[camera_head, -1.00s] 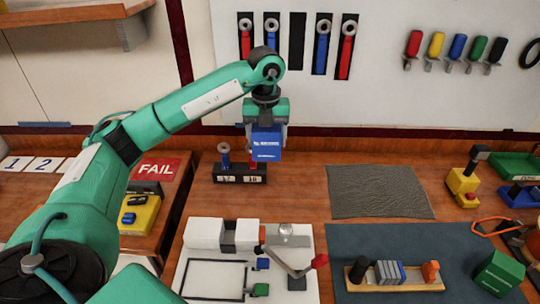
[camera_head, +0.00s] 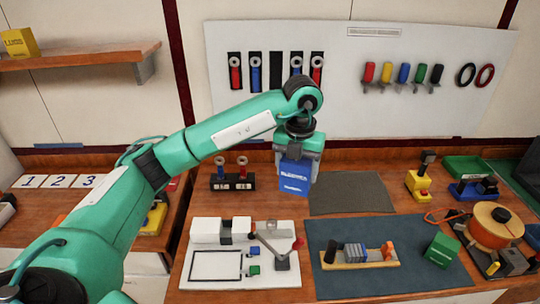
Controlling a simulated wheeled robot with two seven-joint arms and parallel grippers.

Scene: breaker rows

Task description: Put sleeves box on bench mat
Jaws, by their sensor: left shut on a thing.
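My left gripper (camera_head: 298,148) points down and is shut on the blue box with white lettering (camera_head: 295,178), the likely sleeves box; the lettering is too small to read surely. The box is upright, to the right of the small black tool rack and by the left edge of a plain grey mat (camera_head: 352,197). I cannot tell its height above the bench. A larger dark blue-grey mat (camera_head: 440,287) lies nearer, with things on it. I cannot tell which of the two is the bench mat. My right gripper is not in view.
The grey mat is bare. A black rack (camera_head: 232,182) with two tools stands left of the box. A white fixture board (camera_head: 205,270) lies in front. The dark mat bears a wooden block holder (camera_head: 360,262) and a green block (camera_head: 442,250). A yellow device (camera_head: 418,184) stands right.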

